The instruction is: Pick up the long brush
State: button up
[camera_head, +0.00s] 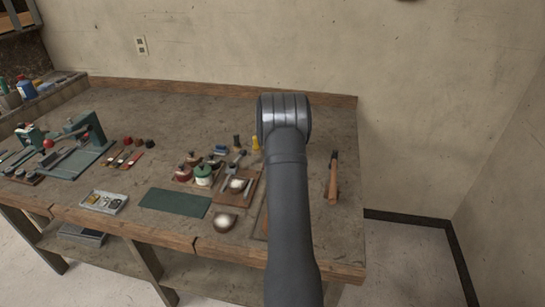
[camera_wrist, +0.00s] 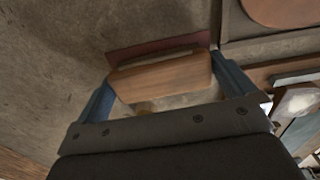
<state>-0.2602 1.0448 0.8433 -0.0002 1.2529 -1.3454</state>
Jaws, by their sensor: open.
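In the wrist view, a rounded wooden piece (camera_wrist: 160,78) with a dark reddish strip along its far side lies between my fingers. It looks like the long brush, but I cannot be sure. My gripper (camera_wrist: 162,66) is open, with one blue finger by each end of the piece. I cannot tell whether the fingers touch it. In the head view, my arm hides the gripper and whatever is under it.
A wooden-handled tool with a dark end (camera_head: 333,178) lies right of my arm. A green mat (camera_head: 175,202), a small parts tray (camera_head: 104,201) and several jars and tools lie to the left on the workbench (camera_head: 150,125). A pale rounded object (camera_wrist: 298,103) is at right in the wrist view.

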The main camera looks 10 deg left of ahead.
jog(key=shift+c, duration=0.2)
jog(key=c, duration=0.9)
jog(key=shift+o, duration=0.2)
jog(key=shift+r, duration=0.1)
jog(key=shift+r, duration=0.25)
notch_tip(320, 180, up, 4)
jog(key=shift+f, duration=0.2)
jog(key=s+d+r, duration=0.3)
jog(key=d+r, duration=0.3)
jog(key=d, duration=0.5)
jog(key=shift+s+r, duration=0.15)
jog(key=shift+r, duration=0.2)
jog(key=shift+d, duration=0.1)
